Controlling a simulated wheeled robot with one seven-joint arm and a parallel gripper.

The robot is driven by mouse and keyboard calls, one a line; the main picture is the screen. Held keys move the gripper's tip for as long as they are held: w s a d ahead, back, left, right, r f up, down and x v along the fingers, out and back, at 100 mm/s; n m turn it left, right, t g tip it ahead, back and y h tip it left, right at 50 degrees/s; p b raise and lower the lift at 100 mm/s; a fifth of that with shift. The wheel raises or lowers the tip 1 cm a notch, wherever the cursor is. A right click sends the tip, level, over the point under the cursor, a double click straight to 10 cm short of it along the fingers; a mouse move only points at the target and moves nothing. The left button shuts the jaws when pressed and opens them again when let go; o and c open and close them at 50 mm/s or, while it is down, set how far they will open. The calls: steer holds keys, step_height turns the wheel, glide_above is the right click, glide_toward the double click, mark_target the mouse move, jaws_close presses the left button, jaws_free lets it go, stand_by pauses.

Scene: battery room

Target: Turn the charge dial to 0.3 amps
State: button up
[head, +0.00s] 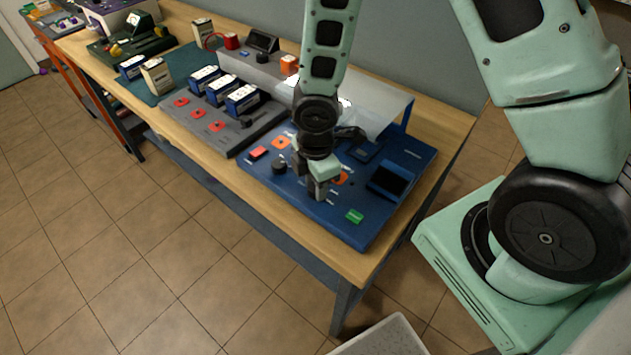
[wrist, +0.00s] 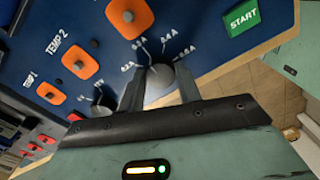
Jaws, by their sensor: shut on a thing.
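The charge dial (wrist: 159,78) is a dark grey knob on the blue panel (wrist: 190,30), with white amp markings fanned around its far side. The markings are small and tilted, and I cannot surely tell which one the dial points at. My gripper (wrist: 160,84) is shut on the dial, one finger on each side of it. In the head view my gripper (head: 320,187) reaches down to the blue panel (head: 300,199), and its fingers hide the dial there.
A green START button (wrist: 240,17) lies right of the dial. Orange TEMP switches (wrist: 78,61) and a second dark knob (wrist: 103,103) are left of it. In the head view, a dark screen (head: 391,180) stands at the panel's right, and a clear cover (head: 372,105) behind.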

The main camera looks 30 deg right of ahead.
steer(key=o, duration=1)
step_height(320, 180, up, 18)
steer(key=p, duration=0.4)
steer(key=shift+f, duration=0.25)
